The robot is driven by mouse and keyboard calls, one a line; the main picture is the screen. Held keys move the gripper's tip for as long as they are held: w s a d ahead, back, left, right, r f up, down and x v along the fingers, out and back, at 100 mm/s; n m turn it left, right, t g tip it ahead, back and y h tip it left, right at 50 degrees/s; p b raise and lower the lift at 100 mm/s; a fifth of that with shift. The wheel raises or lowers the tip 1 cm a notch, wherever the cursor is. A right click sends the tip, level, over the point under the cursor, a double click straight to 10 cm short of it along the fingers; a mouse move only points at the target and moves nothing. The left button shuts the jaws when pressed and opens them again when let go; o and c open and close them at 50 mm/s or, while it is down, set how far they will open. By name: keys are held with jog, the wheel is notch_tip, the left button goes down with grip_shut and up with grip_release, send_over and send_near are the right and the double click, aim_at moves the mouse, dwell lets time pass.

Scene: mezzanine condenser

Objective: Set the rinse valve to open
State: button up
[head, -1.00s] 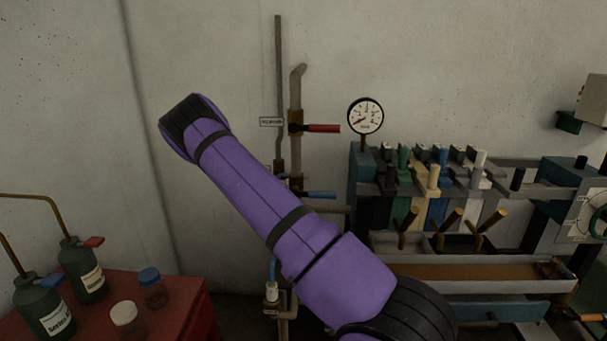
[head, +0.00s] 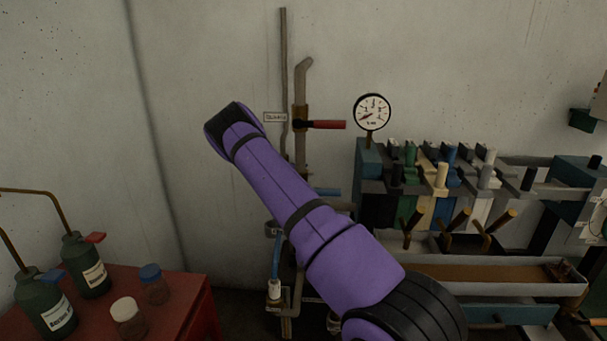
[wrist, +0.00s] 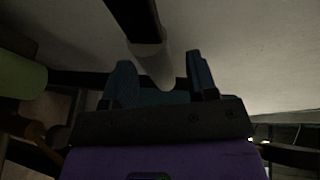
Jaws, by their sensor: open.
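In the head view a valve with a red lever (head: 325,125) sits on the wall pipe, its lever pointing level to the right. A small label (head: 275,117) is beside it, too blurred to read surely. Lower, a blue lever (head: 328,191) also points right, partly behind my arm. Another blue lever (head: 276,256) stands upright near the pipe's foot. I cannot tell which one is the rinse valve. My gripper (wrist: 162,84) shows only in the wrist view, its two blue fingers apart. A pale rod end (wrist: 154,66) on a dark bar appears at the gap between them; contact is unclear.
A pressure gauge (head: 371,112) and a bank of coloured levers (head: 440,175) stand right of the pipes, above a brown trough (head: 485,273). A red cabinet (head: 180,300) with bottles and jars is at lower left.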

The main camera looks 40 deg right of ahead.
jog(key=shift+w+d+f, duration=0.15)
jog(key=shift+d, duration=0.45)
grip_shut()
